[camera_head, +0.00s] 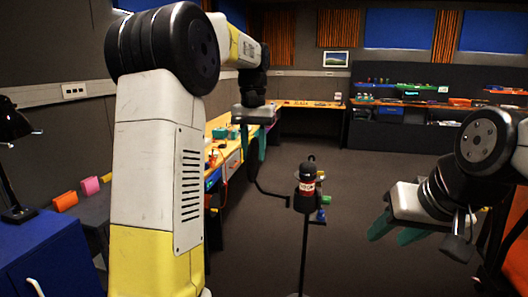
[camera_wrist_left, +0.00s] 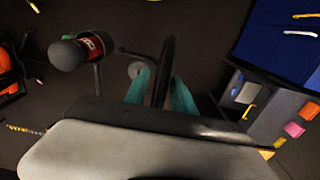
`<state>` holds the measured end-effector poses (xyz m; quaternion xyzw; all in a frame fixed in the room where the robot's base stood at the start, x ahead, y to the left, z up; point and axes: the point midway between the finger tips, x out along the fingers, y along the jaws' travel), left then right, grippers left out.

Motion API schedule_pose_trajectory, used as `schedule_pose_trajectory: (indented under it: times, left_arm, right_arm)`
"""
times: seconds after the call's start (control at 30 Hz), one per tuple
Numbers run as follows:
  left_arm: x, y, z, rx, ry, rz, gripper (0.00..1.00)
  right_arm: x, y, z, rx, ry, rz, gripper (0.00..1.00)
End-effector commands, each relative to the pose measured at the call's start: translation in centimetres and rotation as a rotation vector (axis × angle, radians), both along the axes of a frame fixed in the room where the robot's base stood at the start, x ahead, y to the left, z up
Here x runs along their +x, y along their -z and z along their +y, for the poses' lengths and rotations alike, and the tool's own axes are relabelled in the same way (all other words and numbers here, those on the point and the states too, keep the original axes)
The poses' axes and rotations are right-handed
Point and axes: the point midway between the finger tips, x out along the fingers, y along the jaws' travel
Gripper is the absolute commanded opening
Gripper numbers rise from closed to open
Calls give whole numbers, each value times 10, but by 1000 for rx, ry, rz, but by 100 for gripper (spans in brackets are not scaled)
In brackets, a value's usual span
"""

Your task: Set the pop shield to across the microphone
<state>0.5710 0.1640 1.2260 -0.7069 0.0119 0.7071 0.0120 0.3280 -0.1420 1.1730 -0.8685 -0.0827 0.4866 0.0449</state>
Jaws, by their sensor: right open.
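The microphone (camera_head: 307,186) stands upright on a thin dark stand (camera_head: 304,250), with a black foam top and a red band. It also shows in the left wrist view (camera_wrist_left: 72,52). The pop shield (camera_wrist_left: 165,65) is a dark ring seen nearly edge-on, off to the side of the microphone and not across it. Its thin bent arm (camera_head: 272,194) leads back to the stand. My left gripper (camera_head: 254,147) has its teal fingers apart, one on each side of the ring; contact is not clear. My right gripper (camera_head: 394,231) is open and empty, right of the microphone.
Small green and blue parts (camera_head: 322,207) sit on the stand near the microphone. A blue cabinet (camera_head: 50,255) with a black lamp (camera_head: 12,150) is at the left. A long workbench (camera_head: 300,104) runs along the walls. The floor around the stand is clear.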

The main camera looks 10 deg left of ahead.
Motion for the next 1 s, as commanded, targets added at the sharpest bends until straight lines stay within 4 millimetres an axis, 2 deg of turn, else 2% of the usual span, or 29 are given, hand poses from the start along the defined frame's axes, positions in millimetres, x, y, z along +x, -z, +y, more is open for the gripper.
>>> schedule_pose_trajectory:
  times: [0.23, 0.37, 0.4, 1.0]
  left_arm:
    - [0, 1, 0, 0, 0, -1, 29]
    - [0, 1, 0, 0, 0, -1, 3]
    - [0, 1, 0, 0, 0, -1, 0]
    - [0, 0, 0, 0, 0, 0, 0]
  right_arm:
    - [0, 0, 0, 0, 0, 0, 43]
    - [0, 0, 0, 0, 0, 0, 43]
    - [0, 0, 0, 0, 0, 0, 43]
    - [0, 0, 0, 0, 0, 0, 43]
